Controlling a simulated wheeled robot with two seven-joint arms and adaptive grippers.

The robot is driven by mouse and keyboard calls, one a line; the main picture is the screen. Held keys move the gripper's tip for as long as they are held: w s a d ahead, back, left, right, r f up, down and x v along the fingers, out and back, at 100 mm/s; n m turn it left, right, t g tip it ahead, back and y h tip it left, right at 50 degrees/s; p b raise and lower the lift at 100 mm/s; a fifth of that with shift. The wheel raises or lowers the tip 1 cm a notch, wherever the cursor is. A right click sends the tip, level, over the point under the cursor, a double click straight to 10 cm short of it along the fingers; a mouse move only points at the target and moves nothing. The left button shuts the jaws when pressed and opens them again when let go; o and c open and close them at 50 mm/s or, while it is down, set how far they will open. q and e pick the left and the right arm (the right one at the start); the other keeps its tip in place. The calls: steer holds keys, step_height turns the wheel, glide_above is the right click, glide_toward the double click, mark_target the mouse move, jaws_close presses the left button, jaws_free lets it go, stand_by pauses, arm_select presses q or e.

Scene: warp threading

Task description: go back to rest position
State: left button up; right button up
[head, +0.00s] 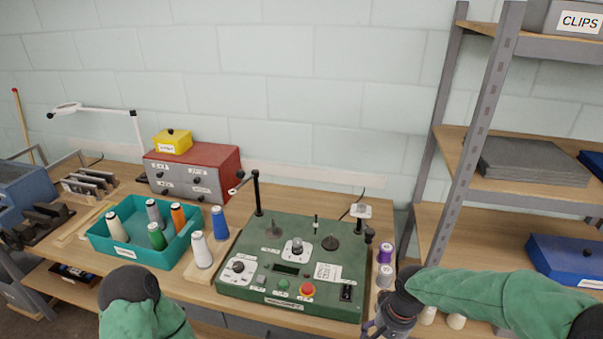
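My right gripper (374,329) is at the bottom edge in the head view, just in front of the table's front edge and below the right corner of the green machine (262,290). Its fingers are small and partly cut off, so I cannot tell whether it is open or shut, and I see nothing clearly held. My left arm (145,316) shows at the bottom left as a green sleeve with a black joint. My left gripper is not in view.
A teal tray (143,254) holds several thread spools. A white spool (201,250) and a blue spool (219,223) stand beside it. A purple spool (385,254) and a grey one (385,275) stand right of the machine. A shelf rack (470,150) rises at the right.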

steer(key=s+a+f+y, duration=0.1)
steer(key=s+a+f, duration=0.2)
steer(key=f, duration=0.5)
steer(key=s+a+f+n, duration=0.1)
steer(key=s+a+f, duration=0.2)
steer(key=f, duration=0.6)
steer(key=s+a+f+y, duration=0.1)
steer(key=s+a+f, duration=0.3)
steer(key=s+f, duration=0.2)
step_height(320, 180, down, 2)
steer(key=shift+s+f+n+y, duration=0.2)
steer(key=shift+f+n+y, duration=0.1)
steer(key=shift+n, duration=0.1)
